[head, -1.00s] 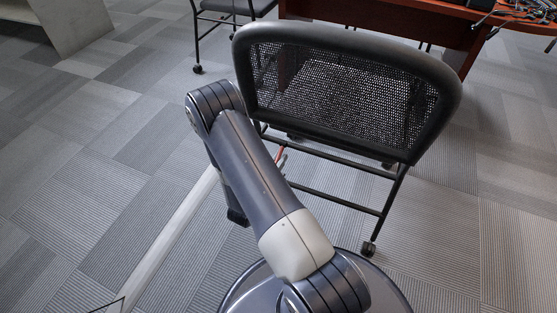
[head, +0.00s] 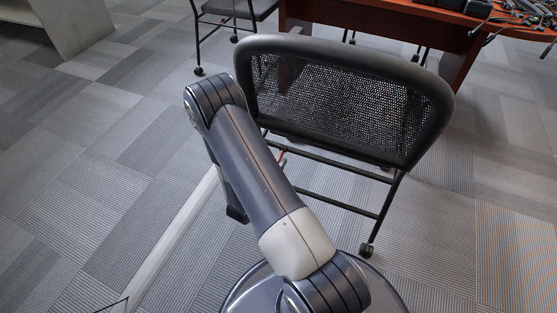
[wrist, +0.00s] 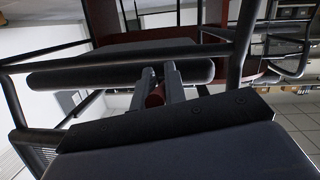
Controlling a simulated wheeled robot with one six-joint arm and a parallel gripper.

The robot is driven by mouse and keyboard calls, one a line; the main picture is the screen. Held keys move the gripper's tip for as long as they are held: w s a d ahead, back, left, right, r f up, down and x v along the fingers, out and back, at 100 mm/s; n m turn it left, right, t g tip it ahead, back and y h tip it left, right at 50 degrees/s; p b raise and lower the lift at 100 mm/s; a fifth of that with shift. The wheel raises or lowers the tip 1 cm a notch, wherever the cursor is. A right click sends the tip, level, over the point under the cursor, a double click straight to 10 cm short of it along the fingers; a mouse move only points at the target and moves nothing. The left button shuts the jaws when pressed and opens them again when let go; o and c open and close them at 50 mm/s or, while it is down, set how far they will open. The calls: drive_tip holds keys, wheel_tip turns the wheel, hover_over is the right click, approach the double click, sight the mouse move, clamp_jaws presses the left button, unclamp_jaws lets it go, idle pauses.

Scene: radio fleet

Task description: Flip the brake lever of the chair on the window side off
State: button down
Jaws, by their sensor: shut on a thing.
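The black mesh-backed chair (head: 345,42) stands right in front of me, with its back toward me. A small red brake lever (head: 281,157) shows low on its frame, just beside my arm. In the wrist view, my gripper (wrist: 161,86) has its two grey fingers closed around the red lever (wrist: 156,97), beneath a thick dark bar. In the head view my forearm hides most of the gripper. The lever's full length and its exact angle are hidden by the fingers.
A second chair (head: 238,12) stands at the back, beside a reddish-brown desk (head: 380,22). Tangled dark items (head: 515,12) lie on the desk at the far right. A grey cabinet (head: 62,22) is at the top left. Carpet to the left is open.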

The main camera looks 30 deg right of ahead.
sight(280, 158)
drive_tip(key=r+g+y+p, duration=0.1)
drive_tip(key=y+p, duration=0.1)
drive_tip(key=p, duration=0.2)
drive_tip(key=r+g+y+p, duration=0.2)
drive_tip(key=p, duration=0.2)
drive_tip(key=shift+s+a+r, duration=0.1)
drive_tip(key=shift+s+a, duration=0.05)
drive_tip(key=shift+a, duration=0.05)
drive_tip(key=r+g+y+p, duration=0.1)
drive_tip(key=y+p, duration=0.1)
drive_tip(key=p, duration=0.4)
drive_tip(key=shift+d+g, duration=0.1)
drive_tip(key=shift+g, duration=0.2)
drive_tip(key=shift+g+y+p, duration=0.4)
drive_tip(key=shift+y+p, duration=0.2)
drive_tip(key=shift+p, duration=0.55)
drive_tip(key=c, duration=1.5)
unclamp_jaws()
drive_tip(key=shift+o, duration=0.2)
drive_tip(key=shift+p, duration=0.3)
